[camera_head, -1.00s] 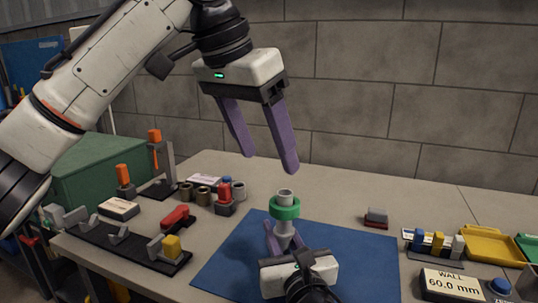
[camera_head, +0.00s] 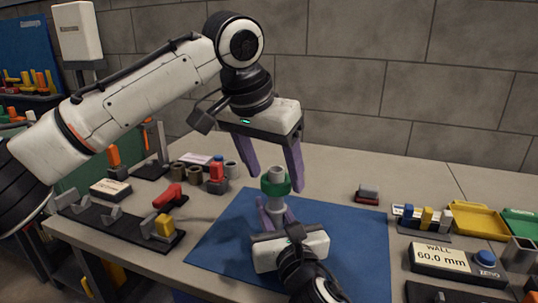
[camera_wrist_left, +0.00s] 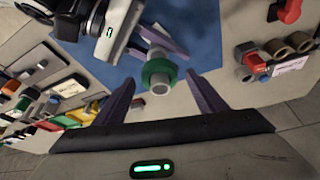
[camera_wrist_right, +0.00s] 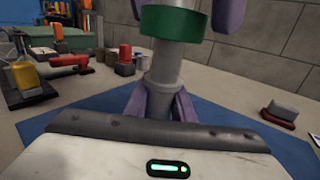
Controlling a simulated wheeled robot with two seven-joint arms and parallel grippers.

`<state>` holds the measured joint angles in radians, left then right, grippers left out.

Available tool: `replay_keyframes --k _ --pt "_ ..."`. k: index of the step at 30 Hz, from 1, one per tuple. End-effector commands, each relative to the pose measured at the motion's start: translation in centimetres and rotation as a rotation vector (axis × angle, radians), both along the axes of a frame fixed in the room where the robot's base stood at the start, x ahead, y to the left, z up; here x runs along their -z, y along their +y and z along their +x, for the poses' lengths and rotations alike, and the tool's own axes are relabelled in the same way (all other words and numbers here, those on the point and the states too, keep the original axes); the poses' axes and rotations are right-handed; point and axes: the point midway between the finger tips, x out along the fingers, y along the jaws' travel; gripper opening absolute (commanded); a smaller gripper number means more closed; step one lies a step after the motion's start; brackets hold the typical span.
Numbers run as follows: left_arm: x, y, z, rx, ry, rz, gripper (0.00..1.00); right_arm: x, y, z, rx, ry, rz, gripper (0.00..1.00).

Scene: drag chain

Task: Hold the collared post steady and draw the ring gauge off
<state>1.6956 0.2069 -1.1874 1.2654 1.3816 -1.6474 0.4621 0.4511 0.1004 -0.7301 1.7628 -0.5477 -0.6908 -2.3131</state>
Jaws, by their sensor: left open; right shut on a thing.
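The grey collared post (camera_head: 276,207) stands upright on the blue mat (camera_head: 225,235). The green ring gauge (camera_head: 275,187) sits around it near its top, and the post's tip shows above the ring. In the right wrist view the ring (camera_wrist_right: 176,22) is well above the collar (camera_wrist_right: 161,85). My right gripper (camera_head: 272,215) is shut on the post low down, below the ring. My left gripper (camera_head: 272,178) is open, pointing down, with its purple fingers about the ring's height. In the left wrist view the ring (camera_wrist_left: 159,76) shows between and beyond the open fingertips, not touched.
A "WALL 60.0 mm" sign (camera_head: 445,258), coloured blocks (camera_head: 425,218) and a yellow tray (camera_head: 478,221) stand further right. Racks and several tools, including a red one (camera_head: 169,196), crowd the left side.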

Motion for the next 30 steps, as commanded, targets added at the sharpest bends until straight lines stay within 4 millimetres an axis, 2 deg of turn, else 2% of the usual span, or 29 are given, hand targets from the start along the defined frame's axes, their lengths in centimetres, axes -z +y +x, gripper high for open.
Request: replay_keyframes --k 10,11,18,19,30 --pt "0.4 -0.1 0.1 0.000 0.000 0.000 0.65 0.0 0.0 0.0 0.000 0.001 0.000 0.00" --pt "0.4 -0.1 0.1 0.000 0.000 0.000 0.62 0.0 0.0 0.0 0.000 0.001 0.000 0.00" --pt "0.4 -0.1 0.1 0.001 0.000 0.000 0.21 0.1 0.0 0.0 0.000 0.001 0.000 0.00" --pt "0.4 -0.1 0.1 0.001 -0.001 0.000 0.18 0.0 0.0 0.0 0.000 0.001 0.000 0.00" --pt "-0.8 -0.1 0.2 0.000 -0.002 0.000 0.18 0.1 0.0 0.0 0.000 0.001 0.000 0.00"
